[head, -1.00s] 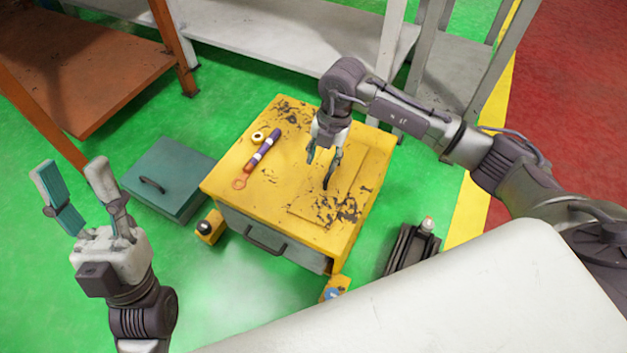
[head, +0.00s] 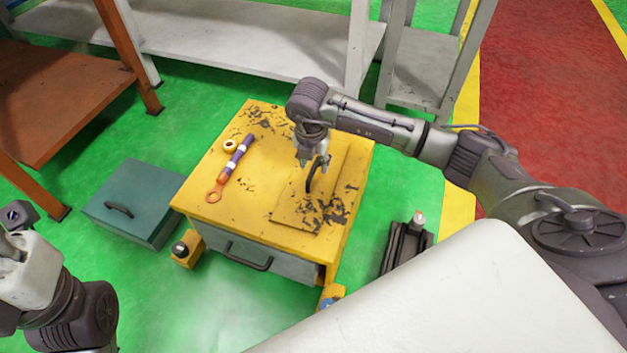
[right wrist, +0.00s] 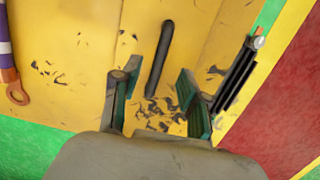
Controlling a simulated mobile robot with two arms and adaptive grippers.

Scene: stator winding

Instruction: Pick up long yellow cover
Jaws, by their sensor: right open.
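The long yellow cover (head: 290,208) is a flat, worn panel lying on top of the yellow cabinet. A black bar handle (head: 310,182) stands on it. My right gripper (head: 313,160) is just over the cover, at the handle, pointing down. In the right wrist view the handle (right wrist: 160,58) lies ahead of and between the two spread fingers, and the gripper (right wrist: 155,98) is empty. I cannot tell whether a finger touches the handle. My left gripper (head: 15,225) is at the left edge, partly cut off, away from the cabinet.
A teal box (head: 133,200) stands on the floor to the left. Shelving is behind.

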